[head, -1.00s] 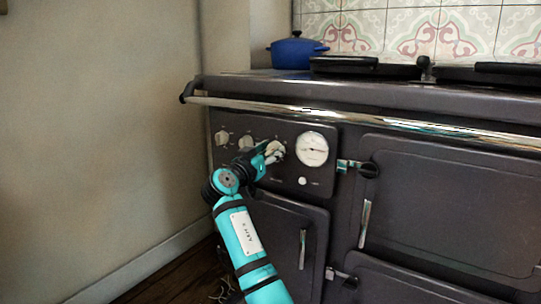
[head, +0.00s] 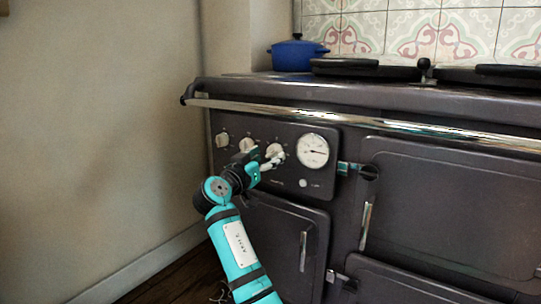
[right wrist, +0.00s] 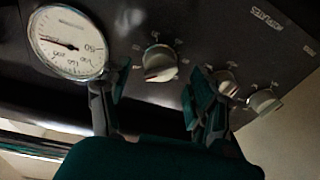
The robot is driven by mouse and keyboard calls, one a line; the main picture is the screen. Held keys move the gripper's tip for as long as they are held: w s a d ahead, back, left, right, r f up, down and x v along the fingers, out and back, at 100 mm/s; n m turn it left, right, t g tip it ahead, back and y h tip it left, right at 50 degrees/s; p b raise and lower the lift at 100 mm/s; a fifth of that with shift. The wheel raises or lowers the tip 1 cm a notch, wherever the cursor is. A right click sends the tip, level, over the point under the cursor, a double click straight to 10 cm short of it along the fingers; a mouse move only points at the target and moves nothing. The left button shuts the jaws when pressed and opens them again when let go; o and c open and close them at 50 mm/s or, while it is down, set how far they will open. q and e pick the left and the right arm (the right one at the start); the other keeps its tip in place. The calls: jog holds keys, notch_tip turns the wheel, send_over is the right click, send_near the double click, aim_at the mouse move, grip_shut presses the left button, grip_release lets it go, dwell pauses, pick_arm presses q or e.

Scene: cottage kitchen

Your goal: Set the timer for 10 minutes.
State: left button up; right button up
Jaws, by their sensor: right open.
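The dark stove panel carries three cream knobs in a row. The knob nearest the gauge, the right-hand knob (head: 274,150), also shows in the right wrist view (right wrist: 160,62). Its markings are too small to read, and I cannot tell which knob is the timer. My right gripper (head: 271,163) is open just in front of and below this knob. In the right wrist view the fingers of my right gripper (right wrist: 158,88) stand apart, with the knob beyond the gap between them. I cannot tell whether they touch it. My left gripper is not in view.
A round white gauge (head: 313,151) sits right of the knobs, with a small white button (head: 303,183) below. The middle knob (head: 246,145) and left knob (head: 222,140) are close by. A chrome rail (head: 370,121) runs above the panel. A blue pot (head: 297,53) stands on top.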

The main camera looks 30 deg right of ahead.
jog(key=v, duration=0.9)
jog(key=shift+a, duration=0.25)
